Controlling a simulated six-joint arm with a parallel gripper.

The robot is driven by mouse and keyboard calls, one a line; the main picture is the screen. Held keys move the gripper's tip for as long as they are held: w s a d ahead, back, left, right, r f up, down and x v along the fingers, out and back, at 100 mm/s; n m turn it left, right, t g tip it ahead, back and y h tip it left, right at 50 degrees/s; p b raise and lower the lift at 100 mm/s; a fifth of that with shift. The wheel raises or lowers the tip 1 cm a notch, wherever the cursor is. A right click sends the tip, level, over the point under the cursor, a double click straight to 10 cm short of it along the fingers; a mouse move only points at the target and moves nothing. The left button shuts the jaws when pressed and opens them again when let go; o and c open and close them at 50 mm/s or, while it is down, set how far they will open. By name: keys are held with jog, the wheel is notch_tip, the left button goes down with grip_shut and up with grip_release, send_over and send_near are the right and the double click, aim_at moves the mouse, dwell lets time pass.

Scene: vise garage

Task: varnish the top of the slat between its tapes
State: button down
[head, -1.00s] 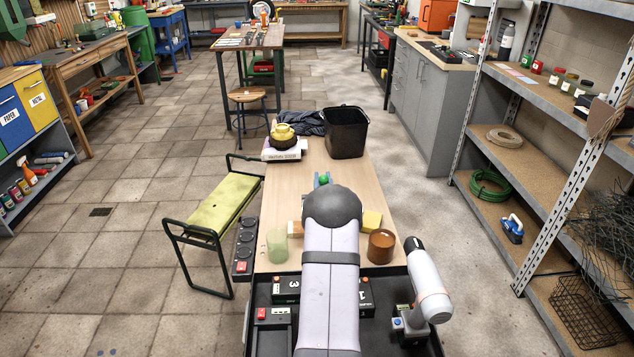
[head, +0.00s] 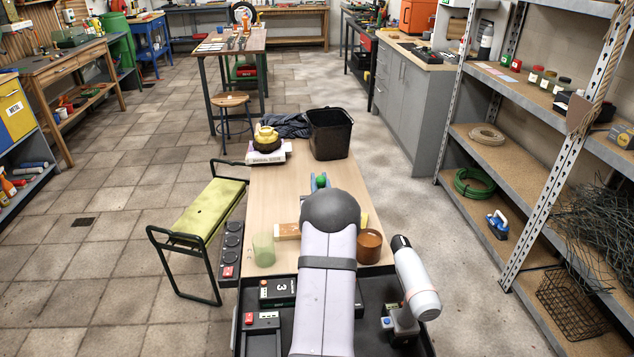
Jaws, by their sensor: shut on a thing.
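My gripper is not seen; my own grey arm covers the middle of the bench in the head view. A light-brown wooden piece (head: 287,231) lies on the bench top, its right part hidden behind my arm. I cannot tell whether it is the slat, and no tapes can be made out. A blue thing (head: 312,183) with a green round part (head: 321,181) stands further back, partly hidden by my arm. A greenish see-through cup (head: 263,250) stands at the left and a brown jar (head: 369,246) at the right. I cannot tell which, if either, holds varnish. No brush is visible.
A yellow block (head: 364,219) shows beside my arm. A black bin (head: 330,134) and a scale-like box (head: 266,158) with a yellow-topped thing stand at the bench's far end. Bare bench (head: 275,195) shows left.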

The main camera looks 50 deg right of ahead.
jog(key=shift+s+d, duration=0.1)
jog(key=shift+d, duration=0.05)
jog(key=shift+s+d+b, duration=0.45)
jog(key=shift+s+d, duration=0.6)
jog(key=shift+s, duration=0.05)
jog(key=shift+a, duration=0.1)
jog(key=shift+s+a, duration=0.2)
jog(key=shift+s, duration=0.05)
jog(key=shift+w+a+f+b, duration=0.15)
jog(key=shift+w+a+b, duration=0.45)
jog(key=shift+w+a, duration=0.6)
